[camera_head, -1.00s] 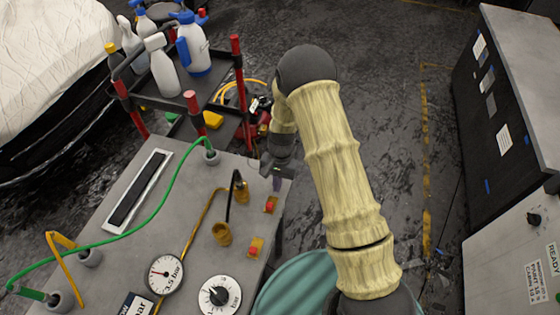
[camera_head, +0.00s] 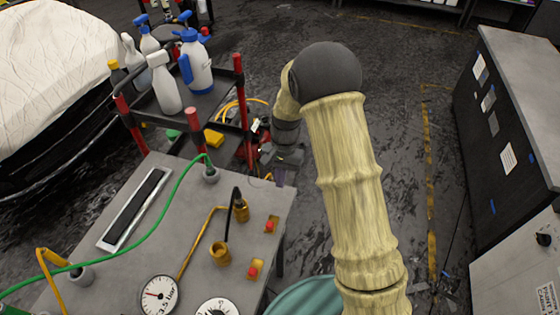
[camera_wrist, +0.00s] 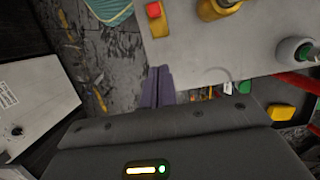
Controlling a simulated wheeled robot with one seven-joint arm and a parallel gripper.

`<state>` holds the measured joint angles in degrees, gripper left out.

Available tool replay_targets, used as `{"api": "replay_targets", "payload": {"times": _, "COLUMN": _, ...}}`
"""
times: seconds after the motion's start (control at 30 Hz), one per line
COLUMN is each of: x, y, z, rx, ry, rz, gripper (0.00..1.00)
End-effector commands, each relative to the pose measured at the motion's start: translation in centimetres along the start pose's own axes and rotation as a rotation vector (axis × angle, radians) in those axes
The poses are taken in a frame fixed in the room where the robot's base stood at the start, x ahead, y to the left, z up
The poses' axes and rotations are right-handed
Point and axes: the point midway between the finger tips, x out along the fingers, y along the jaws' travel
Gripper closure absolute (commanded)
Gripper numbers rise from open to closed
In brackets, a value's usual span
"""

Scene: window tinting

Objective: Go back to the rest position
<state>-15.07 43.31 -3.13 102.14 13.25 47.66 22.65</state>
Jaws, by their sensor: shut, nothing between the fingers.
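My gripper (camera_head: 279,177) hangs at the far right corner of the grey panel table (camera_head: 130,275), beside its edge. In the wrist view its two purple-grey fingers (camera_wrist: 158,87) are together, with nothing between them. My arm, in a cream sleeve, reaches up from the bottom right of the head view and bends down to the gripper. Whether the fingers touch the table edge cannot be told.
The table carries red buttons (camera_head: 253,268), brass fittings (camera_head: 220,253), a gauge (camera_head: 159,295) and a green hose (camera_head: 150,226). A cart with spray bottles (camera_head: 195,65) stands behind. A dark cabinet (camera_head: 505,120) is at right. Floor between is open.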

Motion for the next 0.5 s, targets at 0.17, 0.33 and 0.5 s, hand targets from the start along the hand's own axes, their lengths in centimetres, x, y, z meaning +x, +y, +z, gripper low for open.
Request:
{"api": "replay_targets", "payload": {"times": 0.17, "x": 0.0, "y": 0.0, "z": 0.0, "rx": 0.001, "ry": 0.0, "rz": -0.001, "gripper": 1.0}}
{"api": "replay_targets", "payload": {"times": 0.33, "x": -1.1, "y": 1.1, "z": 0.2, "rx": -0.01, "ry": 0.024, "rz": -0.009, "gripper": 1.0}}
{"api": "replay_targets", "payload": {"times": 0.5, "x": -3.9, "y": 4.2, "z": 1.7, "rx": -0.062, "ry": 0.101, "rz": -0.026, "gripper": 1.0}}
